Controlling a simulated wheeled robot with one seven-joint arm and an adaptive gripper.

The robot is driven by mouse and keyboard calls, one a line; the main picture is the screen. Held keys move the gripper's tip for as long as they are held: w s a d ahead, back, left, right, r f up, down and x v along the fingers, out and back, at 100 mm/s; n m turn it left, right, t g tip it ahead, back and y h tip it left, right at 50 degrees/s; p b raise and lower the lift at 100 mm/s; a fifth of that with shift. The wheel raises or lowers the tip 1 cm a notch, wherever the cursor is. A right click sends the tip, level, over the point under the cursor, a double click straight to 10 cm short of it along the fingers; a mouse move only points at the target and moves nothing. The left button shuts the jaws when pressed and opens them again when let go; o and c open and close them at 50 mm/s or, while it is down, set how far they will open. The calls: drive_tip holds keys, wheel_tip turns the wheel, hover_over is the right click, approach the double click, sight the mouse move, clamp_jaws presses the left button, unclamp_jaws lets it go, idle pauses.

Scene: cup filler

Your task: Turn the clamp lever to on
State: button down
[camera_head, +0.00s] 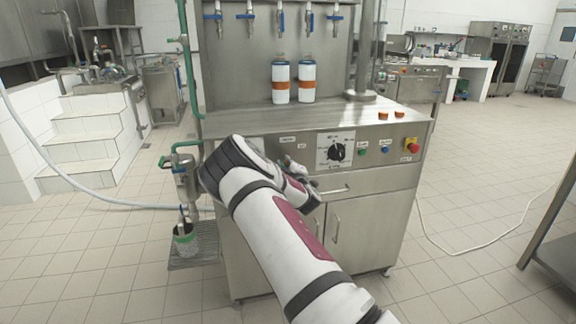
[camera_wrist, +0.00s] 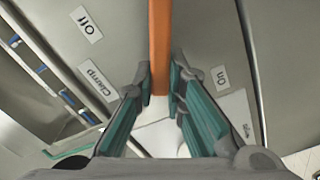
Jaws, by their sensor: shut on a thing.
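The orange clamp lever (camera_wrist: 160,40) runs straight down from the top edge in the wrist view. My gripper (camera_wrist: 161,82) is shut on it, with one finger at each side. The "Off" label (camera_wrist: 86,24) and the "Clamp" label (camera_wrist: 97,81) lie left of the lever, and the "On" label (camera_wrist: 220,77) lies to its right. In the head view my arm covers the lever, and my gripper shows only in part at the front of the cup filler (camera_head: 375,165).
Right of my arm, the panel has a black dial (camera_head: 336,151), green and blue buttons and a red emergency button (camera_head: 411,145). Two cups with orange bands (camera_head: 280,84) stand under the taps. A bucket (camera_head: 186,240) stands at the lower left. Floor to the right is mostly clear.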

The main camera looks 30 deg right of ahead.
drive_tip(key=shift+w+a+f+n+b, duration=0.1)
drive_tip(key=shift+f+n+b, duration=0.4)
drive_tip(key=shift+n, duration=0.45)
drive_tip(key=shift+s+a+f+n+b, duration=0.15)
drive_tip(key=shift+f+n+b, duration=0.15)
drive_tip(key=shift+n+b, duration=0.5)
drive_tip(key=shift+w+a+f+n+b, duration=0.15)
drive_tip(key=shift+f+n+b, duration=0.3)
drive_tip(key=shift+n, duration=0.6)
drive_tip(key=c, duration=1.6)
unclamp_jaws()
drive_tip(key=v, duration=1.2)
